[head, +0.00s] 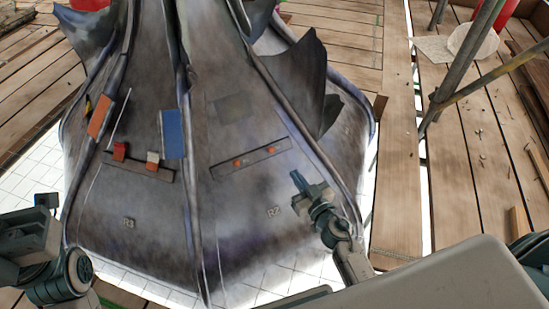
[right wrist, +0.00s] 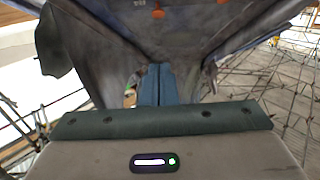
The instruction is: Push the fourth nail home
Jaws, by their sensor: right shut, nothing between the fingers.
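A dark batten (head: 250,158) lies on the right-hand panel of the grey metal spire, above the mark R2. Two small orange nail heads (head: 271,150) and (head: 239,163) show on it. In the right wrist view an orange nail head (right wrist: 158,12) is at the top, beyond the fingers. My right gripper (head: 297,178) is shut and empty, to the right of and below the batten, apart from the nail heads. Its blue fingers (right wrist: 157,85) lie together in the right wrist view. Parts of my left arm show at the lower left; its fingertips are not clear.
A second batten (head: 138,171) on the left panel carries a red block (head: 120,151) and a pale block (head: 152,160). Blue (head: 173,134) and orange (head: 99,117) pieces are above it. A raised ridge and curled metal leaf (head: 305,85) flank the right panel. Scaffold poles (head: 463,65) stand right.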

